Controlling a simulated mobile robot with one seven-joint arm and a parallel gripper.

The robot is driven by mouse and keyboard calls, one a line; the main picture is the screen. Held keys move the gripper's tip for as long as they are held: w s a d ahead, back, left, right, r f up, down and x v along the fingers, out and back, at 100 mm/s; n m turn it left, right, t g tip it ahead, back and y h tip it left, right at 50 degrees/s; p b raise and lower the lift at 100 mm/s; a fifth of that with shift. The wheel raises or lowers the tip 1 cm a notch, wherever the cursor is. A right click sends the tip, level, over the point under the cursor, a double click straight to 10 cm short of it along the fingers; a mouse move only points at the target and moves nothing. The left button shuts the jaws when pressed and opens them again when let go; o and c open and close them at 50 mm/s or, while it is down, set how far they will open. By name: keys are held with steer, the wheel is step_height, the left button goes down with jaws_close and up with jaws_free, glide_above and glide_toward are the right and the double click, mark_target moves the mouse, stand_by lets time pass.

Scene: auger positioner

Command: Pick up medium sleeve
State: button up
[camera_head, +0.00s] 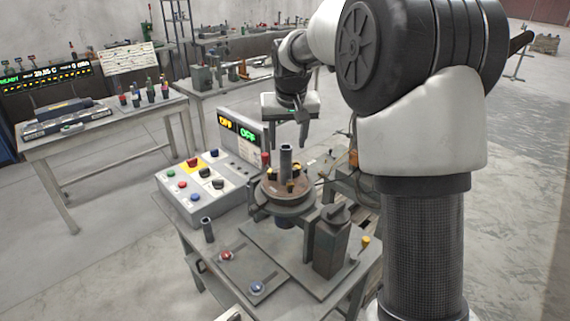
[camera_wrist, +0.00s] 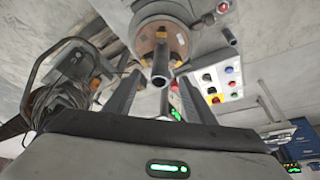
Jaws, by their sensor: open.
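A grey tubular sleeve (camera_head: 286,162) stands upright in the centre of the round brown chuck plate (camera_head: 268,186), among several brass-coloured jaws. In the wrist view the sleeve (camera_wrist: 160,62) points toward the camera, its open end between my fingers in the picture. A second, dark grey sleeve (camera_head: 208,230) stands on the table at the front left and also shows in the wrist view (camera_wrist: 229,38). I cannot tell by sight which is the medium one. My gripper (camera_head: 290,140) is open and empty, pointing down just above the chuck sleeve. Contact is not visible.
A control box (camera_head: 203,178) with coloured buttons and a lit display stands left of the chuck. A dark grey block (camera_head: 331,243) stands at its front right. Red and blue buttons (camera_head: 257,288) sit on the front plate. A cable coil (camera_wrist: 62,108) lies at the left in the wrist view.

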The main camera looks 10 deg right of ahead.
mark_target(286, 159)
steer(key=x, duration=0.5)
steer(key=p+x, duration=0.1)
steer(key=x, duration=0.3)
steer(key=shift+w+f, duration=0.3)
steer(key=shift+w, duration=0.05)
steer(key=shift+r, duration=0.1)
jaws_close()
